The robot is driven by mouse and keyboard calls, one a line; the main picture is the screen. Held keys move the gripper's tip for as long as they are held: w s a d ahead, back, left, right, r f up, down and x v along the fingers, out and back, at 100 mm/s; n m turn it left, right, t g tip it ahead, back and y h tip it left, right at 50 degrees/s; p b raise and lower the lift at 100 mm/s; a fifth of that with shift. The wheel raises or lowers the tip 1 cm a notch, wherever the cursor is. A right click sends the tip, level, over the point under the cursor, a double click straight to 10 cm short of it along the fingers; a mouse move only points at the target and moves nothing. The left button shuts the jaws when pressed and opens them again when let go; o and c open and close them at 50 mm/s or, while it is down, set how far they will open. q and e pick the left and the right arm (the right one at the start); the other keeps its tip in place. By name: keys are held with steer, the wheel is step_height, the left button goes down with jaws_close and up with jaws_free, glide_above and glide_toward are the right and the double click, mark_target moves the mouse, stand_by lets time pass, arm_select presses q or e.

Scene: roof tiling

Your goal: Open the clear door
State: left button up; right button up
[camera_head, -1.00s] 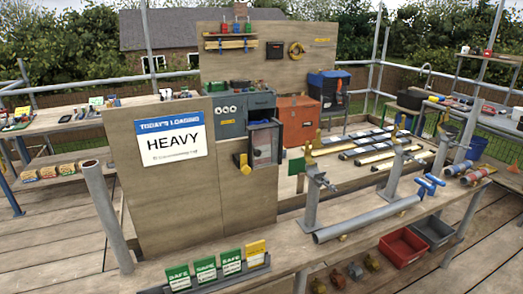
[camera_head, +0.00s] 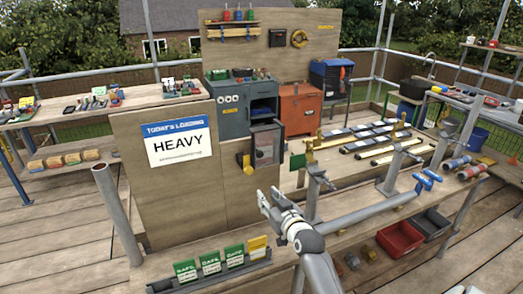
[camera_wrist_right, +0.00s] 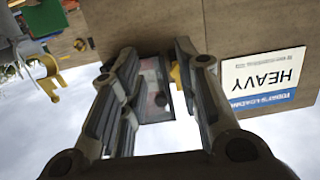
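The clear door (camera_head: 265,147) is on a small grey box mounted on the upright wooden board, right of the HEAVY sign. It looks shut, with something reddish behind the pane. A yellow part (camera_head: 247,164) sits at its left side. My right gripper (camera_head: 270,200) is in front of and below the door, apart from it. In the right wrist view the picture is upside down; the gripper (camera_wrist_right: 160,75) has its fingers spread and nothing between them, with the clear door (camera_wrist_right: 153,82) beyond the gap, partly hidden by the fingers. My left gripper is not in view.
The HEAVY sign (camera_head: 180,143) is on the board at left. Green and yellow tags (camera_head: 222,262) stand in a rack below. A post clamp (camera_head: 314,180) and a grey pipe (camera_head: 370,214) are right of my right gripper.

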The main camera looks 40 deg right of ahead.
steer(key=t+h, duration=0.1)
steer(key=t, duration=0.1)
glide_toward(261, 155)
steer(key=p+x, duration=0.3)
steer(key=x, duration=0.4)
steer(key=shift+w+r, duration=0.2)
steer(key=shift+w, duration=0.2)
steer(key=shift+w+d+f, duration=0.1)
steer(key=shift+w+d, duration=0.1)
steer(key=shift+w, duration=0.5)
jaws_close()
